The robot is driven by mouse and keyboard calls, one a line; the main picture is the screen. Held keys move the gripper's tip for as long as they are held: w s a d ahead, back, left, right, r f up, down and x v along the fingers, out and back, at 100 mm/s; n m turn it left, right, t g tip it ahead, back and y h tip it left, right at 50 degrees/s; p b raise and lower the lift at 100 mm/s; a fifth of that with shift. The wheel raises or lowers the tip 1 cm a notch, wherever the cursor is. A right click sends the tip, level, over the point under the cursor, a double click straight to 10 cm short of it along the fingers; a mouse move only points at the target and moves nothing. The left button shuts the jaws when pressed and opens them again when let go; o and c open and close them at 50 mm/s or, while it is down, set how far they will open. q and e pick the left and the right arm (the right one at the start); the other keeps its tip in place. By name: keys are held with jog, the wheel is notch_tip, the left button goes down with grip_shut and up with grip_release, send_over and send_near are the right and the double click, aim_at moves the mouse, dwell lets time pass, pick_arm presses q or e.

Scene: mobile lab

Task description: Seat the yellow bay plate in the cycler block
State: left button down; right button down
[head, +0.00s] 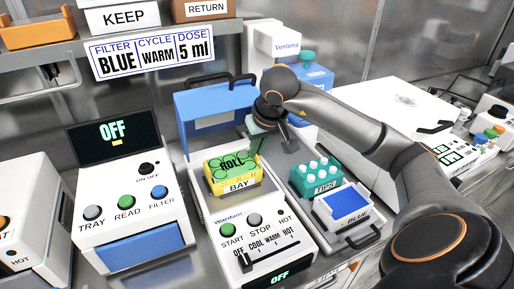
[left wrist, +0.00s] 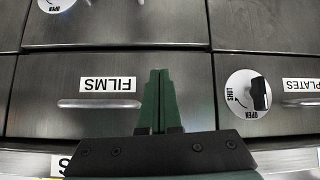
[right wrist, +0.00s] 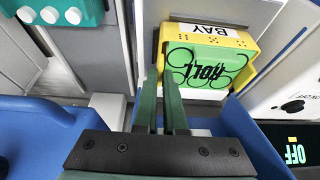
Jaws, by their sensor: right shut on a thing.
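The yellow bay plate (head: 255,178) carries a green cover marked ROLL and a white BAY label. It is at the block opening of the white cycler (head: 213,212), in front of the raised blue lid (head: 205,107); I cannot tell whether it sits fully down. In the right wrist view the plate (right wrist: 237,68) lies at the fingertips. My right gripper (right wrist: 162,75) is shut on its near edge; it also shows in the head view (head: 258,152). My left gripper (left wrist: 159,72) is shut with nothing visible in it, facing drawers, and is outside the head view.
Right of the cycler stand a teal tips rack (head: 316,178) and a tray with a blue plate (head: 346,205). A reader (head: 128,190) with an OFF screen stands to the left. The left wrist view shows a drawer labelled FILMS (left wrist: 60,125).

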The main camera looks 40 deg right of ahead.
pick_arm(q)
jog(key=shift+f, duration=0.1)
pick_arm(e)
jog(key=c, duration=1)
grip_release()
jog(key=shift+r, duration=0.45)
pick_arm(q)
jog(key=shift+s+a+r+p, duration=0.2)
jog(key=shift+a+r+p, duration=0.35)
jog(key=shift+p, duration=0.4)
pick_arm(e)
jog(key=v, duration=1.1)
jog(key=shift+s, duration=0.2)
jog(key=shift+r, duration=0.15)
